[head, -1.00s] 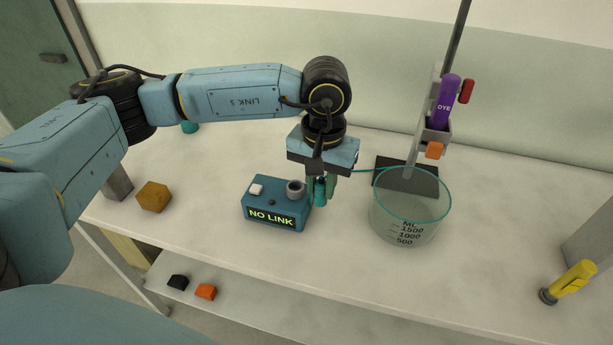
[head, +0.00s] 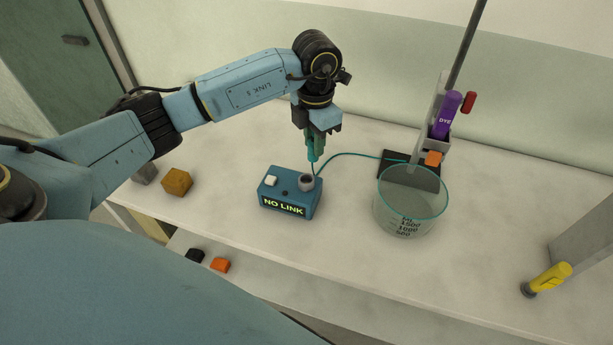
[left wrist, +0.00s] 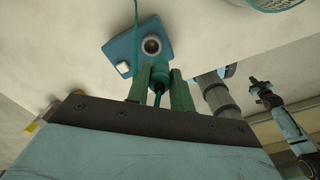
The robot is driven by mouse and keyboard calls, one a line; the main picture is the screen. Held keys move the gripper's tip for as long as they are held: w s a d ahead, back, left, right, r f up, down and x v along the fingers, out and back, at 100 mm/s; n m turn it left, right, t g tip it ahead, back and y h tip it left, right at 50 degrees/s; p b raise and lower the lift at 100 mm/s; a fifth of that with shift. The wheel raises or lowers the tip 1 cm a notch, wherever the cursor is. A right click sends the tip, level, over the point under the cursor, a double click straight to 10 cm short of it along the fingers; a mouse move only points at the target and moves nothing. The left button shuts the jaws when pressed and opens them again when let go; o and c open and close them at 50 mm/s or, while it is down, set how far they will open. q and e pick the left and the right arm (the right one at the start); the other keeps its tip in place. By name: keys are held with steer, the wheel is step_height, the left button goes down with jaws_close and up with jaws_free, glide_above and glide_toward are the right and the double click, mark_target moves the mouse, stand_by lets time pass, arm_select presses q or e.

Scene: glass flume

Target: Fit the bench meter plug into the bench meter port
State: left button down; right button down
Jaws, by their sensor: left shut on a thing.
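The bench meter (head: 289,200) is a blue box on the bench with a white button and a screen reading "NO LINK". Its port (head: 307,181) is a grey round collar on top at the right; it also shows in the left wrist view (left wrist: 152,45). My left gripper (head: 313,150) is shut on the teal plug (left wrist: 160,74) and holds it above and just behind the port, apart from it. A teal cable runs from the plug toward the stand. The plug's lower end is partly hidden in the head view. My right gripper cannot be made out in the head view.
A glass beaker (head: 408,212) stands right of the meter, before a stand base (head: 396,160) and a purple dye tube (head: 446,113). A wooden cube (head: 177,182) lies at left, a yellow-handled tool (head: 548,279) at far right. Bench front of the meter is clear.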

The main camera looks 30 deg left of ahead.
arm_select(q)
steer(key=n, duration=0.1)
steer(key=a+n, duration=0.1)
steer(key=n, duration=0.1)
steer(key=shift+a+p, duration=0.15)
steer(key=shift+p, duration=0.2)
steer(key=f, duration=0.3)
steer(key=f+n+p, duration=0.1)
steer(key=f, duration=0.2)
steer(key=f+n, duration=0.1)
steer(key=f, duration=0.2)
steer(key=shift+s+a+f, duration=0.1)
steer(key=shift+a+f, duration=0.15)
steer(key=shift+f, duration=0.3)
arm_select(e)
steer(key=shift+s+r, duration=0.25)
steer(key=shift+r, duration=0.4)
steer(key=shift+s+r, duration=0.25)
steer(key=shift+r, duration=0.35)
